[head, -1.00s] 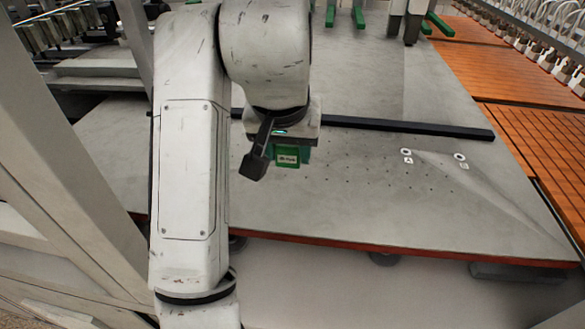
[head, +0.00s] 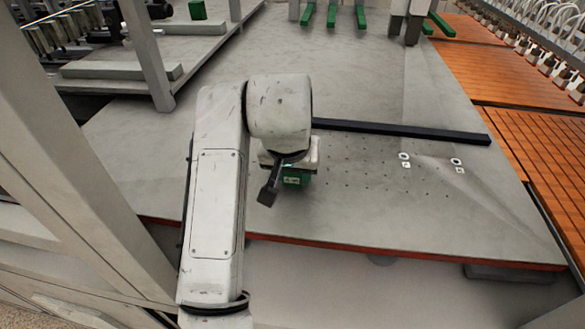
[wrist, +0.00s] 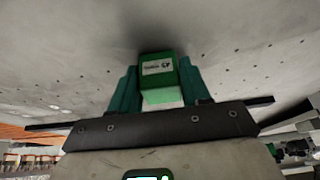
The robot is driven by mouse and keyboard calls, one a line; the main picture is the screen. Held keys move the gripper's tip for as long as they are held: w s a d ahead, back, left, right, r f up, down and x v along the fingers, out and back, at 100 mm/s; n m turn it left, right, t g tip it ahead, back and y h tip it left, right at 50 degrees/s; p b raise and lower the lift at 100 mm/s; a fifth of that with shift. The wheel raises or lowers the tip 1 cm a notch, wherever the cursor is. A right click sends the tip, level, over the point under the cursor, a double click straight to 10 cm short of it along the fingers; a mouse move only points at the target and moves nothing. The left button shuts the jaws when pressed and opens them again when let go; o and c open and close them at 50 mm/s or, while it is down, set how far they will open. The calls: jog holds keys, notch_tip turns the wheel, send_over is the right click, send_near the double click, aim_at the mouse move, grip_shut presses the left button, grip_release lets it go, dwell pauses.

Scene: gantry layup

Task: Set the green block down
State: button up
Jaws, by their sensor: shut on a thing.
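The green block (wrist: 157,70) with a white label sits between the two green fingers of my gripper (wrist: 152,88) in the wrist view. My gripper is shut on it. In the head view the green block (head: 296,178) shows under my gripper (head: 290,170), low over the grey table (head: 340,215) near its front edge. A dark shadow lies close behind the block in the wrist view. I cannot tell whether the block touches the table.
A long black bar (head: 420,132) lies across the table behind my gripper. Two pale round markers (head: 404,156) lie to the right. Orange slatted panels (head: 545,130) run along the right side. Another green block (head: 197,10) sits at the back left. Table between gripper and markers is clear.

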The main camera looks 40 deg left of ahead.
jog(key=shift+f, duration=0.15)
jog(key=o, duration=1.1)
jog(key=shift+b+v, duration=0.85)
jog(key=shift+v, duration=5.35)
